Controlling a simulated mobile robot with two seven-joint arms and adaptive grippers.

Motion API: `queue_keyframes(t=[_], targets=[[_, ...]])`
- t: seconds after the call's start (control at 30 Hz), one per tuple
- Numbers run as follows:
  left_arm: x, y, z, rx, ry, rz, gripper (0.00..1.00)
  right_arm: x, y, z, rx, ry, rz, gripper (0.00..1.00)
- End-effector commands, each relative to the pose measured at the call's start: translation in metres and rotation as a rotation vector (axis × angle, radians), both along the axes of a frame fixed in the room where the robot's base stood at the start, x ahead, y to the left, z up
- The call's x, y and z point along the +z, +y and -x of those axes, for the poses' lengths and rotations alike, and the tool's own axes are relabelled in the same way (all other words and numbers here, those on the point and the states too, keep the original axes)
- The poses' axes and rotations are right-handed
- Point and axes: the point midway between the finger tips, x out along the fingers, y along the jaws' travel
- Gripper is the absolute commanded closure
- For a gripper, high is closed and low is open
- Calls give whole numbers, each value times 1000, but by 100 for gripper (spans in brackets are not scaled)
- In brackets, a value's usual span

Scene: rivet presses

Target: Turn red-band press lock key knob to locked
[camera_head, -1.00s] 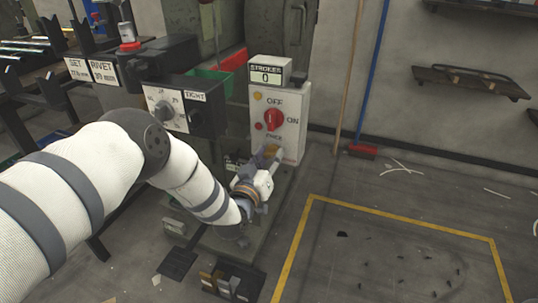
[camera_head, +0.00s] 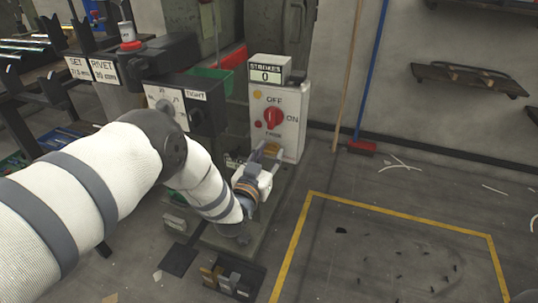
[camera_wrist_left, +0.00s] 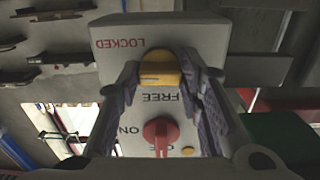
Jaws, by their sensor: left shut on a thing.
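A yellow lock key knob (camera_wrist_left: 160,68) sits on a pale control box between the labels LOCKED and FREE, which appear upside down in the left wrist view. My left gripper (camera_wrist_left: 163,80) has a finger on each side of the knob and is shut on it. I cannot tell exactly which label the knob points to. In the head view, the left gripper (camera_head: 266,168) is at the lower front of the white control box (camera_head: 288,130), and partly hides the yellow knob (camera_head: 271,150). My right gripper is not in view.
A red switch knob (camera_head: 273,117) marked OFF and ON is just above the yellow knob. A STROKES counter (camera_head: 265,73) reading 0 tops the box. A dark TIGHT dial box (camera_head: 187,100) stands to the left. The yellow-outlined floor (camera_head: 390,250) at right is mostly clear.

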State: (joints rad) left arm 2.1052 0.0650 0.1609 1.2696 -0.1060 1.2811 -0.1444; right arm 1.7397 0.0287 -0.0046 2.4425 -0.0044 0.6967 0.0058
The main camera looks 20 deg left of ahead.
Motion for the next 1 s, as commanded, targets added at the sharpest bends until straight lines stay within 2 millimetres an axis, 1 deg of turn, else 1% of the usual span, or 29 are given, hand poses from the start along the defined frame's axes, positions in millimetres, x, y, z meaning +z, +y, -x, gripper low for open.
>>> queue_keyframes(t=[0.17, 0.2, 0.27, 0.3, 0.57, 0.67, 0.77, 0.9, 1.0], targets=[[0, 0, 0, 0, 1, -2, 95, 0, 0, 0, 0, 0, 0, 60], [0, 0, 0, 0, 1, -2, 65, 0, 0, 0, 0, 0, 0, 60], [0, 0, 0, -1, 1, -2, 51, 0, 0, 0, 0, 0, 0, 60], [0, 0, 0, 0, 1, -2, 47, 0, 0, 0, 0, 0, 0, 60], [0, 0, 0, 0, 1, -1, 47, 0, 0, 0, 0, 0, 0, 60], [-1, 0, 9, -1, 2, 0, 47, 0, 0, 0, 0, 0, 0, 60], [-1, 1, 31, -1, 7, 0, 47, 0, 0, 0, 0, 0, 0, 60], [-1, 2, 71, -2, 7, -1, 47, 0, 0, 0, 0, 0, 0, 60], [-1, 3, 95, -1, 5, -2, 47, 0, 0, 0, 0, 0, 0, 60]])
